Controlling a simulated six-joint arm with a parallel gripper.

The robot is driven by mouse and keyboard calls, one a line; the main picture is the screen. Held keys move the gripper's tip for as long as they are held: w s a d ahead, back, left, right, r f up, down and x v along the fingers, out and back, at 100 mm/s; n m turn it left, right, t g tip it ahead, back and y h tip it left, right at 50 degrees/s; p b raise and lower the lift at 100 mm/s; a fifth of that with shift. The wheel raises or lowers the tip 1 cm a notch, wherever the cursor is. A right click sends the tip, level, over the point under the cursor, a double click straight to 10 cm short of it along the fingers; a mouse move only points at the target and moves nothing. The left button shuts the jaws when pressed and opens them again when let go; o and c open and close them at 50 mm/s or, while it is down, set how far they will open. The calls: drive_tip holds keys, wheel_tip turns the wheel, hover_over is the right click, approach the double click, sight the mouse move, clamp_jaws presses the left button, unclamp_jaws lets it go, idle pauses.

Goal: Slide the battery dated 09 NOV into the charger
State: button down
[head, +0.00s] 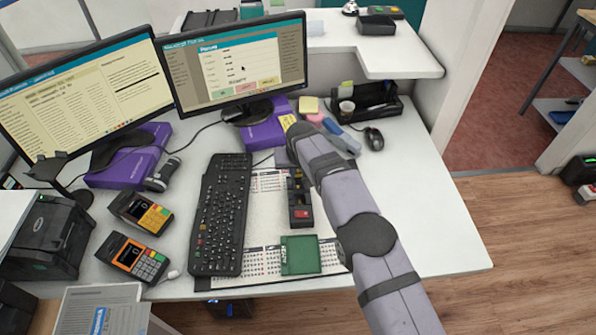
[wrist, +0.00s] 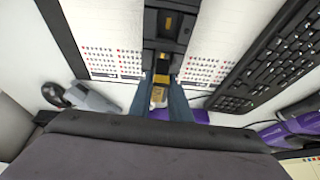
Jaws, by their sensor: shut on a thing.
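The black charger (head: 299,203) lies on the calendar sheet, right of the keyboard, with a red patch at its near end. In the wrist view the charger (wrist: 168,28) is straight ahead of my gripper, with brass-coloured parts in it. My gripper (wrist: 165,88) is shut on a small block, taken as the battery (wrist: 160,94), with a pale and yellow face between the blue-grey fingers. Its front end is close to the charger; I cannot tell whether they touch. No date is readable. In the head view my wrist hides most of the fingers and the battery.
The black keyboard (head: 221,214) is left of the charger, and a green block (head: 300,254) lies nearer on the calendar sheet (head: 262,215). Two card terminals (head: 140,212) stand further left. A stapler-like grey tool (head: 345,138) and mouse (head: 374,138) lie behind my arm.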

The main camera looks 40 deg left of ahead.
drive_tip(key=shift+f+b, duration=0.75)
drive_tip(key=shift+f, duration=0.25)
drive_tip(key=c, duration=1.6)
unclamp_jaws()
drive_tip(key=shift+o, duration=0.2)
drive_tip(key=shift+b+v, duration=0.85)
drive_tip(key=shift+v, duration=2.75)
